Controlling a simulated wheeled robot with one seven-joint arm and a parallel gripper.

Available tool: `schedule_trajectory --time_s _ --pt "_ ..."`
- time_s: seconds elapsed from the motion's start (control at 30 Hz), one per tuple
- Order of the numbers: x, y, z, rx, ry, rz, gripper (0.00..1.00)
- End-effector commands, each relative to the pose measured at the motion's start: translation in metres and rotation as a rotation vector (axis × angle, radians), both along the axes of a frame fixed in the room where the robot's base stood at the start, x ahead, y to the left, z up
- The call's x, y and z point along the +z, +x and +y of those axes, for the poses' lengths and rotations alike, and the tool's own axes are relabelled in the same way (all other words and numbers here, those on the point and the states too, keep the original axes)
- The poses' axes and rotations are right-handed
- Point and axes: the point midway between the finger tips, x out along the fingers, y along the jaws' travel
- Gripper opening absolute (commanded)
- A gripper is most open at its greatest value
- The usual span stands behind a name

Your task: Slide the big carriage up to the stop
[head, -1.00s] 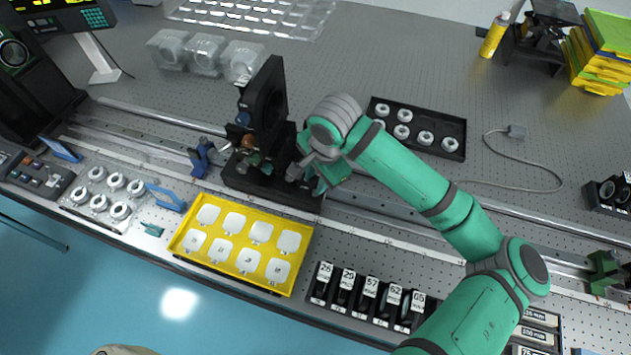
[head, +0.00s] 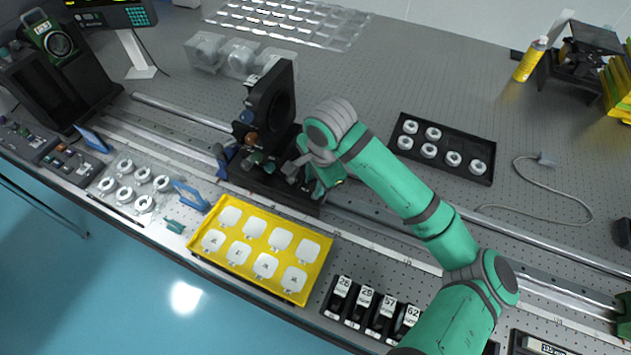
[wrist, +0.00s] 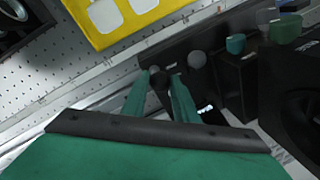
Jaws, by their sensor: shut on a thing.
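The big carriage (head: 270,102) is a black block with a large round opening, riding on the long rail in the head view. Its dark base and side also show in the wrist view (wrist: 228,82). My gripper (head: 308,178) is at the carriage's right side. In the wrist view my green fingers (wrist: 161,82) are closed around a small dark knob (wrist: 160,77) on the carriage. A blue stop (head: 223,157) sits on the rail just left of the carriage. The carriage is very near it; I cannot tell whether they touch.
A yellow tray of white pieces (head: 213,262) lies in front of the carriage. A blue handle-shaped piece (head: 190,196) and white rings (head: 125,166) are to its left. A black tray of rings (head: 460,174) is behind my arm. The rail (head: 180,112) runs on leftward.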

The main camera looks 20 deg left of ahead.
Motion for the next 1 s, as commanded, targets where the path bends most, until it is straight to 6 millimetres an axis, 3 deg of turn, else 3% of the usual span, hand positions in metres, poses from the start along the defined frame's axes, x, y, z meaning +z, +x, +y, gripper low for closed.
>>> schedule_trajectory --time_s 0.07,0.1,0.13,0.57,1.0 --pt "0.003 0.004 -0.001 -0.007 0.002 -0.010 0.00" --pt "0.003 0.004 -0.001 -0.007 0.002 -0.010 0.36" --pt "0.002 0.004 -0.001 -0.006 0.002 -0.010 0.43" --pt "0.008 0.000 -0.001 -0.001 0.000 -0.004 0.44" --pt "0.083 -0.009 -0.012 0.000 0.001 -0.008 0.44"
